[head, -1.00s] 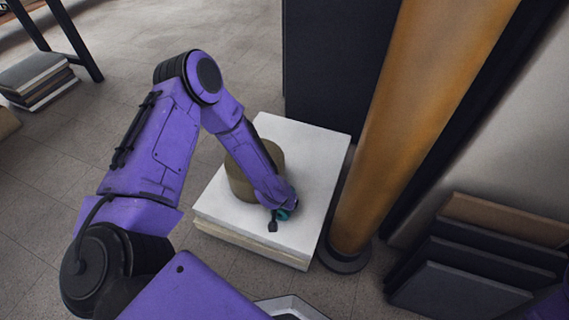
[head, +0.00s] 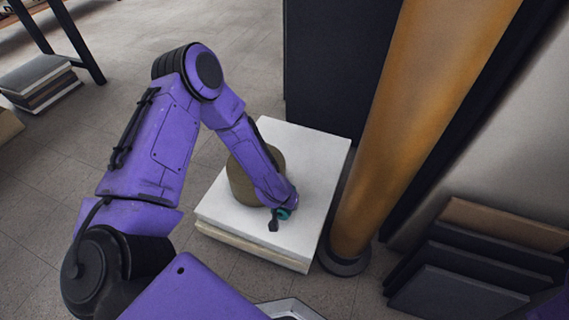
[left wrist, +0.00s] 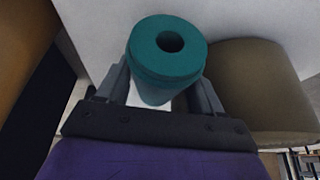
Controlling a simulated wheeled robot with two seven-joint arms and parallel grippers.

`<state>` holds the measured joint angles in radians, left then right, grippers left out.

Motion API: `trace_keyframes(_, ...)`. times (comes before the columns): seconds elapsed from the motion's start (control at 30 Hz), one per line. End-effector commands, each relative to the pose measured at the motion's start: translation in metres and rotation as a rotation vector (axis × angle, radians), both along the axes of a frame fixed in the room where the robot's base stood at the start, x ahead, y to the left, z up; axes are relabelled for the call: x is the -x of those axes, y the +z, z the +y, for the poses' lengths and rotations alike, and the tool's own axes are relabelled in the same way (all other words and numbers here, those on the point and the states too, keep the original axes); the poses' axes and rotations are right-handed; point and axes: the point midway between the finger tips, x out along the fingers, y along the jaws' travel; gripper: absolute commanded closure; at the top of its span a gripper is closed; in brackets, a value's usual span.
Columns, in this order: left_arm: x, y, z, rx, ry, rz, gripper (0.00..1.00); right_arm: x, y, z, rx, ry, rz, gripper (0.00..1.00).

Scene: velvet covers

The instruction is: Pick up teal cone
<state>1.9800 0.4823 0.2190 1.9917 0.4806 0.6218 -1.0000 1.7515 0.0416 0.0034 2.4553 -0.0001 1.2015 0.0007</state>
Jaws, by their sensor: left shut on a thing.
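The teal cone (left wrist: 162,62) is between the fingers of my left gripper (left wrist: 160,98) in the left wrist view. Its round top with a dark hole faces the camera. My left gripper is shut on it. In the head view only a small part of the teal cone (head: 284,214) shows beside the left gripper (head: 279,220), over the white slab. The wrist hides the rest. I cannot tell whether the cone touches the white surface. My right gripper is not in view.
The white-topped stack (head: 318,165) lies under the gripper. An olive-brown round object (head: 240,182) stands on it, close beside my arm; it also shows in the left wrist view (left wrist: 262,90). A thick orange-brown column (head: 405,130) rises just to the right. Dark panels (head: 470,262) lean at the lower right.

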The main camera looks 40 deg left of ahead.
Motion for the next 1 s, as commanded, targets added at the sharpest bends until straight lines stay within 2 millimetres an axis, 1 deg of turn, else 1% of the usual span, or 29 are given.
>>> trace_keyframes(0.03,0.011,0.017,-0.003,0.002,-0.003,0.005,0.65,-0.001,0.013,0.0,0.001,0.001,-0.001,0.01)
trace_keyframes(0.23,0.05,0.067,-0.012,0.002,-0.003,0.006,0.65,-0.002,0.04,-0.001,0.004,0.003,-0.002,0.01)
trace_keyframes(0.27,0.061,0.066,-0.014,0.002,-0.003,0.009,0.65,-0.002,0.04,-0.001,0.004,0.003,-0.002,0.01)
trace_keyframes(0.3,0.073,0.071,-0.017,0.003,-0.004,0.01,0.65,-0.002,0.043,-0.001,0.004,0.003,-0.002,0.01)
trace_keyframes(0.4,0.099,0.081,-0.023,0.002,-0.004,0.008,0.65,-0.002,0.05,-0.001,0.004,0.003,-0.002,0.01)
trace_keyframes(0.5,0.117,0.088,-0.028,0.001,-0.003,0.007,0.65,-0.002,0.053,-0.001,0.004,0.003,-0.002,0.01)
trace_keyframes(0.6,0.129,0.092,-0.03,0.001,-0.001,0.006,0.65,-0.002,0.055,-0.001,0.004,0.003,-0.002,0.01)
trace_keyframes(0.7,0.134,0.094,-0.031,0.001,-0.001,0.004,0.65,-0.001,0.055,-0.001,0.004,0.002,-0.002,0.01)
trace_keyframes(1.0,0.135,0.093,-0.031,0.002,-0.018,0.005,0.66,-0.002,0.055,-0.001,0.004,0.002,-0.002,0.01)
